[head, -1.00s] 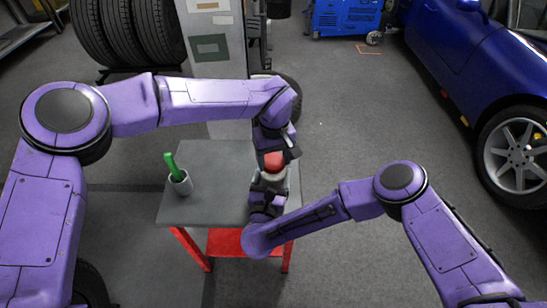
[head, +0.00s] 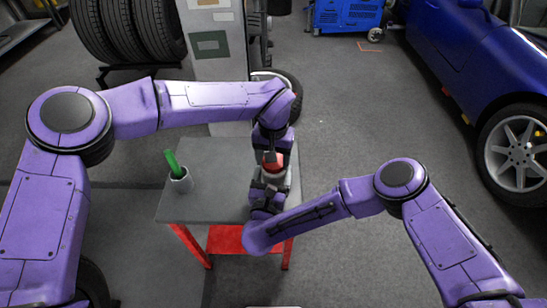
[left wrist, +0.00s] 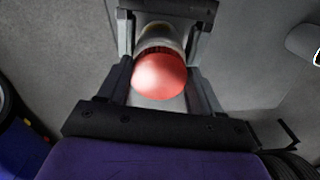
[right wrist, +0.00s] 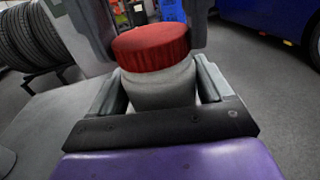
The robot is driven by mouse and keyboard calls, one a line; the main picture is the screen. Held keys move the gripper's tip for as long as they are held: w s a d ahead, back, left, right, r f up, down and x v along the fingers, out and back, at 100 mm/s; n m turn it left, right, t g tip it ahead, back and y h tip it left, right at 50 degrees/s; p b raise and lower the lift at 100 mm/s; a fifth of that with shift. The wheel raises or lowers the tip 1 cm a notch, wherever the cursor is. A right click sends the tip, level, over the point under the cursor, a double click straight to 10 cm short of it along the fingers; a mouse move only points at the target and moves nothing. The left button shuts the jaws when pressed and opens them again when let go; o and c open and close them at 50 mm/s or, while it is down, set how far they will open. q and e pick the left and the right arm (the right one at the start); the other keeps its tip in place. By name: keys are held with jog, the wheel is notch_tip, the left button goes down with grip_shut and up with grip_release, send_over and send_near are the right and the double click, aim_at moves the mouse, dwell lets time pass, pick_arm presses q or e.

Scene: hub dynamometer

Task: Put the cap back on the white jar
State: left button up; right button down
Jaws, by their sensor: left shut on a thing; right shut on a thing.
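The red cap (head: 272,161) sits at the mouth of the white jar (right wrist: 160,88) above the table. In the right wrist view the cap (right wrist: 152,46) looks level and touches or nearly touches the jar's top; I cannot tell if it is seated. My left gripper (left wrist: 160,78) is shut on the cap from above, a finger on each side. My right gripper (right wrist: 160,84) is shut around the jar's body and holds it upright. In the head view the grippers hide most of the jar.
The grey table top (head: 215,205) on a red frame is below. A light cup (head: 181,181) with a green handled item (head: 172,163) stands at its left side. A grey post (head: 217,65) rises behind the table. Much of the table is bare.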

pick_arm(q)
jog(key=o, duration=1)
jog(key=shift+r, duration=0.1)
